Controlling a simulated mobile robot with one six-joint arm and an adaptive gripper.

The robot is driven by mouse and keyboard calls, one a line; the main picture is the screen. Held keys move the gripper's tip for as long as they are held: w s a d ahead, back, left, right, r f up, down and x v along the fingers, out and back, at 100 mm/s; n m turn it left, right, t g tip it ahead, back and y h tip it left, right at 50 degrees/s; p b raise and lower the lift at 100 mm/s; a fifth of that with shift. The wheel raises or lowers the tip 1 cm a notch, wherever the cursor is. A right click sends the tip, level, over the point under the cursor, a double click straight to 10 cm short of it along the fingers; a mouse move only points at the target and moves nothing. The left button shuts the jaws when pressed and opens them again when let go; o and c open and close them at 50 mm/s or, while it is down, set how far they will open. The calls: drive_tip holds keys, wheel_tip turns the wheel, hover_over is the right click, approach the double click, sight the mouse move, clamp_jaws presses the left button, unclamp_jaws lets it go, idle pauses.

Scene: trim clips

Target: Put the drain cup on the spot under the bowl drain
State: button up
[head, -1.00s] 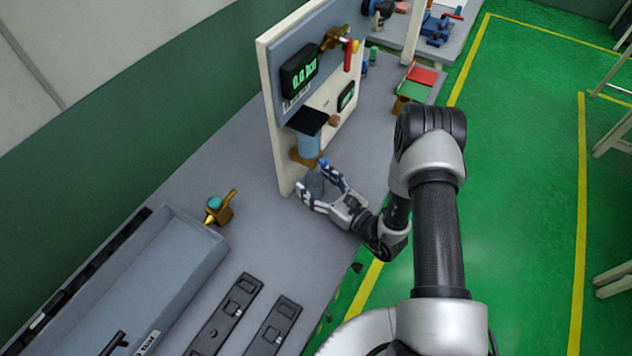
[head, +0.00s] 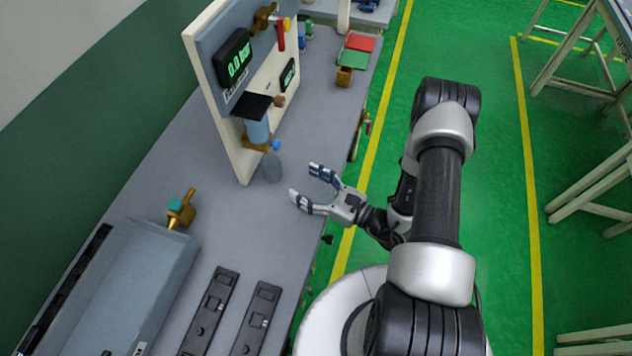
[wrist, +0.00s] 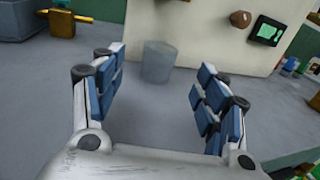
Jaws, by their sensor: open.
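The drain cup (head: 272,167) is a small grey, translucent cup. It stands upright on the bench close to the foot of the cream panel, below the blue bowl (head: 257,132) with its brass fitting and blue knob. In the wrist view the cup (wrist: 158,61) stands beyond the fingertips, in front of the panel. My gripper (head: 306,181) is open and empty, to the right of the cup and apart from it. In the wrist view the open fingers (wrist: 158,88) frame bare bench. The spot under the cup cannot be made out.
The cream panel (head: 229,148) carries a gauge reading 0.0 bar (head: 235,58) and a red-handled valve (head: 281,35). A brass fitting with a teal cap (head: 180,209) lies left on the bench. A grey bin (head: 135,275) and black plates (head: 210,310) are in front. Bench between cup and gripper is clear.

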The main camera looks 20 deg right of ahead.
drive_tip(key=s+a+r+n+g+y, duration=0.1)
drive_tip(key=s+a+r+n+g, duration=0.4)
drive_tip(key=r+n+g, duration=0.4)
drive_tip(key=s+a+r+n+g+y, duration=0.1)
drive_tip(key=s+a+r+n+g, duration=0.4)
drive_tip(key=r+n, duration=0.45)
drive_tip(key=s+d+r+n+t+h, duration=0.5)
drive_tip(key=s+d+r+n+h, duration=0.4)
drive_tip(key=d+r+h, duration=0.3)
drive_tip(key=shift+s+d+h, duration=0.35)
drive_tip(key=shift+d+h, duration=0.2)
drive_tip(key=shift+h, duration=0.45)
